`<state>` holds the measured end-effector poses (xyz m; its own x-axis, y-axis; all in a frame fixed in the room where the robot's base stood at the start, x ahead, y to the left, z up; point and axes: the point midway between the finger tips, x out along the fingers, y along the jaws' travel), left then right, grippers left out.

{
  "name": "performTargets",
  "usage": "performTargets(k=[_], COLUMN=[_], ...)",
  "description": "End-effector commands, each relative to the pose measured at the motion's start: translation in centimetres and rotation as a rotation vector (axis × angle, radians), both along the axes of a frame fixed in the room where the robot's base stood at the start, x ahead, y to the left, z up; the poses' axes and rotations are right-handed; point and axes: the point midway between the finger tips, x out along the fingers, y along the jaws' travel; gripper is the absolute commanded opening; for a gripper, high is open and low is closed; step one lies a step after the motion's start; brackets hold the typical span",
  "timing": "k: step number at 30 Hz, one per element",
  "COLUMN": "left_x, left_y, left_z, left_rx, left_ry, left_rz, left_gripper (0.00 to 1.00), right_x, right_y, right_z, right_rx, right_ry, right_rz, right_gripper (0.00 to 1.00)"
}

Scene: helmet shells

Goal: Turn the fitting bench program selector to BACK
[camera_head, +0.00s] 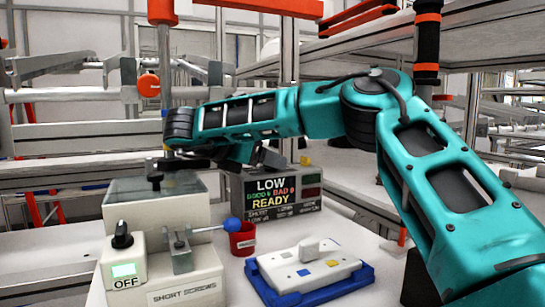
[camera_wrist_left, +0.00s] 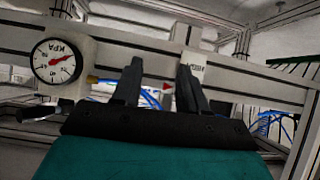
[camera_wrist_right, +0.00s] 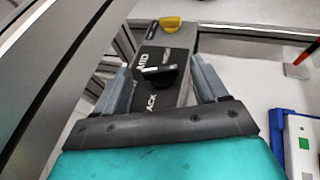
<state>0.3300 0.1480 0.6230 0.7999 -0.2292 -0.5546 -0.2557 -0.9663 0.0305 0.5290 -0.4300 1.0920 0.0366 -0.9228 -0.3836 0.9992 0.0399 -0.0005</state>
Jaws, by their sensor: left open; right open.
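The program selector, a dark knob (camera_wrist_right: 160,76) with a pale mark, sits on a black box with white lettering (camera_wrist_right: 150,103) reading in part "MID" and "ACK". I cannot tell which label the mark points to. My right gripper (camera_wrist_right: 158,67) is open; in the right wrist view its fingers lie on either side of the knob, contact unclear. In the head view my right gripper (camera_head: 268,157) is small and dark above the display box (camera_head: 283,194), which reads "LOW" and "READY"; the knob is hidden there. My left gripper (camera_wrist_left: 160,65) is open and empty.
A yellow knob (camera_wrist_right: 170,24) stands beyond the selector. A blue tray (camera_head: 357,278) with a white part lies at the front. A pressure gauge (camera_wrist_left: 57,61) is near my left gripper.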

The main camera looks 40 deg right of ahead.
Motion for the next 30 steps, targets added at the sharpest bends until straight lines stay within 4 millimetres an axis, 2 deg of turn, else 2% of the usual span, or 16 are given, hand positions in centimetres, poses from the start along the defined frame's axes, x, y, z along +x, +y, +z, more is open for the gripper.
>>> performTargets(k=[16,30], left_x=[-0.05,-0.07], left_y=[0.07,0.07], left_z=[0.04,0.02], left_rx=[0.001,0.002], left_ry=[0.002,0.002], left_rz=[0.001,0.000], left_gripper=[0.43,0.43], right_x=[0.18,0.17], right_y=[0.43,0.42], right_z=[-0.23,-0.21], right_rx=[0.000,-0.001], right_ry=[-0.001,-0.001], right_rz=[0.002,0.002], right_gripper=[0.72,0.28])
